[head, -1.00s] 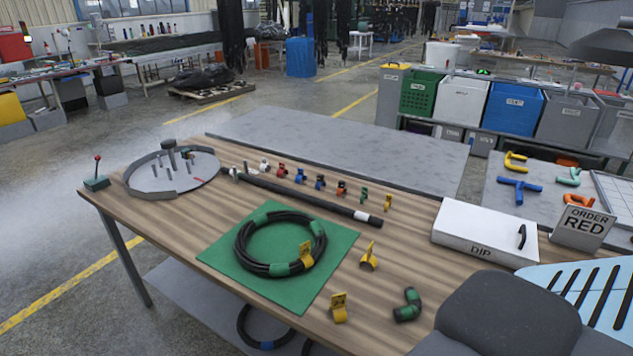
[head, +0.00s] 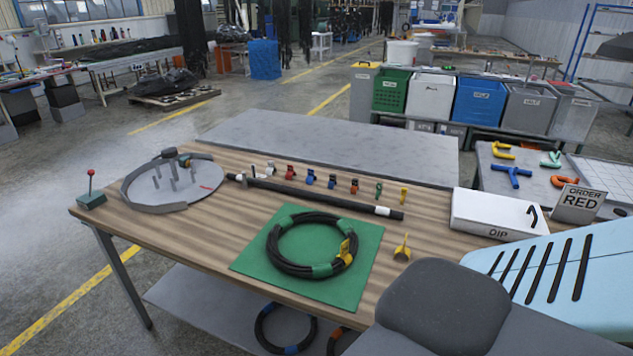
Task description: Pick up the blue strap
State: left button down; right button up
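Small coloured straps or clips stand in a row along the back of the wooden table. A bright blue one (head: 310,177) stands between a red one (head: 290,172) and a darker navy one (head: 332,181). They are small, and the exact shape of the blue one is hard to tell. Neither of my grippers is in view, and nothing is touching the row.
A black hose with a white band (head: 383,211) lies before the row. A coiled hose (head: 275,253) lies on a green mat (head: 345,292). A round grey tray (head: 150,207) with pegs stands left. The DIP box (head: 475,211) and ORDER RED card (head: 580,204) are right.

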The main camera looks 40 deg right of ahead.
aim_at(332, 177)
jog(key=i+j, duration=0.15)
jog(key=j, duration=0.15)
jog(key=i+j, duration=0.2)
jog(key=j+z, duration=0.1)
jog(key=z, duration=0.95)
